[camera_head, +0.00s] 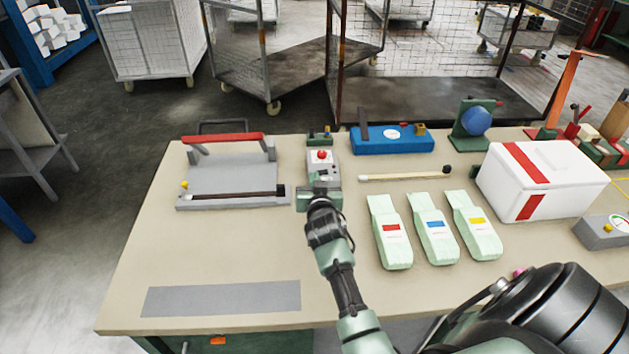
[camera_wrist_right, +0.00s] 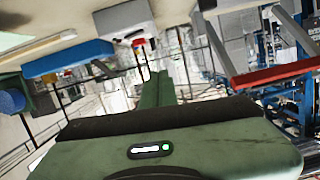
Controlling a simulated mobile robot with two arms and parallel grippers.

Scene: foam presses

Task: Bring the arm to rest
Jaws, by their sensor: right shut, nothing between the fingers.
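My right arm reaches in from the bottom right over the table. Its green and black gripper (camera_head: 319,192) is shut and empty, at the near end of a small grey control box (camera_head: 323,165) with a red button (camera_head: 321,154). I cannot tell whether the fingers touch the box. In the right wrist view the shut green fingers (camera_wrist_right: 155,92) point away from the camera, and the red button (camera_wrist_right: 138,43) shows beyond them. My left gripper is not in view.
A grey press with a red handle (camera_head: 222,139) stands left of the gripper. Three pale green packs (camera_head: 434,232) lie to the right, beside a white box with red bands (camera_head: 552,165). A blue device (camera_head: 398,143) stands behind. The table's front left holds a flat grey strip (camera_head: 221,298).

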